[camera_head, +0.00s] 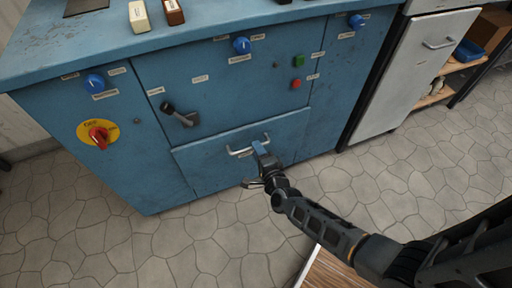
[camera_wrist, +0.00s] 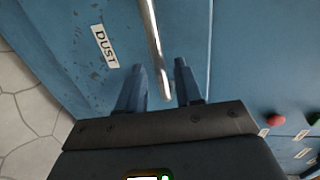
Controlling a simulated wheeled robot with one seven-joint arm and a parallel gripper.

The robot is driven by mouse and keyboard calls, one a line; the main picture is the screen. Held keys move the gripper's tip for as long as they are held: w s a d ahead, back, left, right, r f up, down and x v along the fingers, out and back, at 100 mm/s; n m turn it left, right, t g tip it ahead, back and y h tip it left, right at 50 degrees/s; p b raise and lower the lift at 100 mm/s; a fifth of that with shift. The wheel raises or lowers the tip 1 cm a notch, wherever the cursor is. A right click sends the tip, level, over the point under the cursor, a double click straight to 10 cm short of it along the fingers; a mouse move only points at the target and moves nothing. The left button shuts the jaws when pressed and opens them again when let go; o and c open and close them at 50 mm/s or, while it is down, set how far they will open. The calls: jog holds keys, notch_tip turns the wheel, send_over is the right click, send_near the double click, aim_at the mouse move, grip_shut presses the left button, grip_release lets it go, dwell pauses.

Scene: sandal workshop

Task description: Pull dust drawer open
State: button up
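The dust drawer (camera_head: 215,162) is a blue panel low on the blue machine, and its front looks flush with the machine. Its metal bar handle (camera_head: 240,151) runs across the upper part of the front. In the wrist view the handle (camera_wrist: 153,45) comes down from the top edge and ends between my fingers, beside a "DUST" label (camera_wrist: 105,46). My gripper (camera_head: 259,148) is at the right end of the handle. In the wrist view my gripper (camera_wrist: 160,82) has its two fingers apart, one on each side of the handle, with gaps visible.
A black lever (camera_head: 178,115) sticks out above the drawer's left side. Green (camera_head: 298,60) and red (camera_head: 296,84) buttons are up right. The tiled floor (camera_head: 200,245) before the drawer is clear. A wooden-topped item (camera_head: 335,272) stands at bottom right.

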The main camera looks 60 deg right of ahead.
jog(key=shift+b+x, duration=0.4)
jog(key=shift+x, duration=1.1)
grip_shut()
